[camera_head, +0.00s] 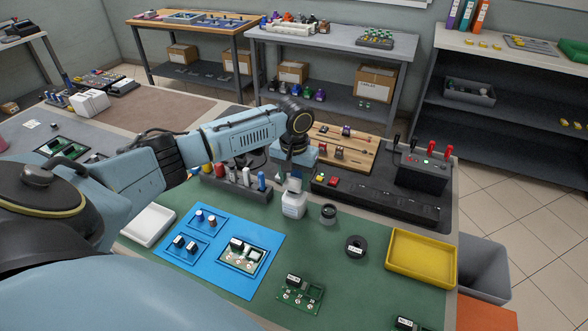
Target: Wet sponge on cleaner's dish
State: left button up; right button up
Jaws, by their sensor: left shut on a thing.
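My left arm reaches over the green mat. Its gripper (293,180) points down and is shut on the top of a white bottle (293,205). The bottle is upright, and I cannot tell whether its base touches the mat. Just right of it stands a small dark round cup (328,213), which may be the cleaner's dish. A black ring-shaped item with a pale label (356,246) lies farther right. I cannot make out a sponge for certain. My right gripper is not in view.
A blue mat (220,278) with boards and small parts lies front left, beside a white tray (148,225). A yellow tray (422,257) is at the right. A dark rack (237,190) and a black switch box (422,170) stand behind. Green mat is clear in places.

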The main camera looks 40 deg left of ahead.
pick_arm(q)
jog(key=shift+f, duration=0.8)
dwell(1.4)
notch_tip(320, 180, up, 6)
jog(key=p, duration=0.8)
jog(key=shift+r, duration=0.1)
dwell(0.4)
